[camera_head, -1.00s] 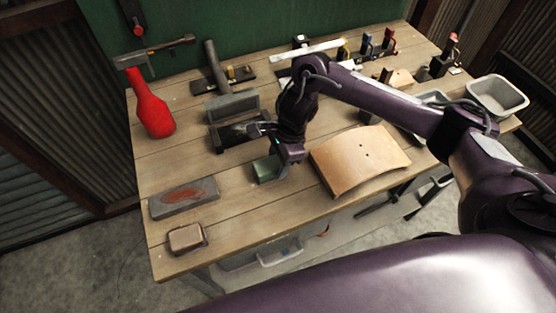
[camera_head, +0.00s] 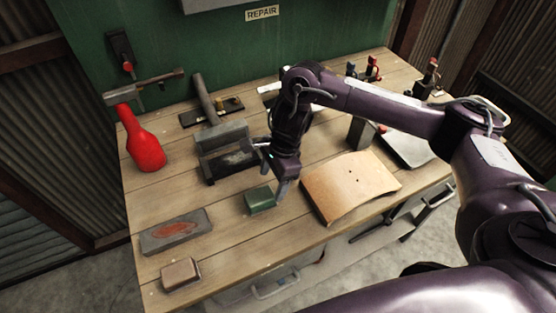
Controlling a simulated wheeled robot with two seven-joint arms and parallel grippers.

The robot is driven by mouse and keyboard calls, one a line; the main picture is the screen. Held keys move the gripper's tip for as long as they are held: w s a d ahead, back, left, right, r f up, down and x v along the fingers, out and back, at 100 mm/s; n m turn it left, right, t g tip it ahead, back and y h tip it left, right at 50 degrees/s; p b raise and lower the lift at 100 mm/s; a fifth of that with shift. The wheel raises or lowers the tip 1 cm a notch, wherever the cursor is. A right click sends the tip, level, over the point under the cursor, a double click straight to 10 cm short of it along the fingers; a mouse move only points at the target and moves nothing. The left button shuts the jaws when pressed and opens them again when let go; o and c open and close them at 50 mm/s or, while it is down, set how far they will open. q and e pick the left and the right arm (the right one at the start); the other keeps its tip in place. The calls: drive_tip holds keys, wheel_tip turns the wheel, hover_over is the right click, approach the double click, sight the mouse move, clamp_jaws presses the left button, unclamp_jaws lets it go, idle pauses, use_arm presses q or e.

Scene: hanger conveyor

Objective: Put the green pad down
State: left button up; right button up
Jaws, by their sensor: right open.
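The green pad (camera_head: 260,200) is a small block lying on the wooden workbench (camera_head: 215,262), left of the curved wooden board. My right gripper (camera_head: 277,188) is just above and beside the pad's right end, with its fingers pointing down. It is open; whether a finger still touches the pad I cannot tell. My left gripper is not in view.
The curved board (camera_head: 350,186) lies close to the gripper's right. Behind are a grey open box (camera_head: 225,152) and a hammer (camera_head: 206,100). Bare bench lies in front of the pad.

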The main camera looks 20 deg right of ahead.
drive_tip(key=v, duration=0.7)
idle(0.5)
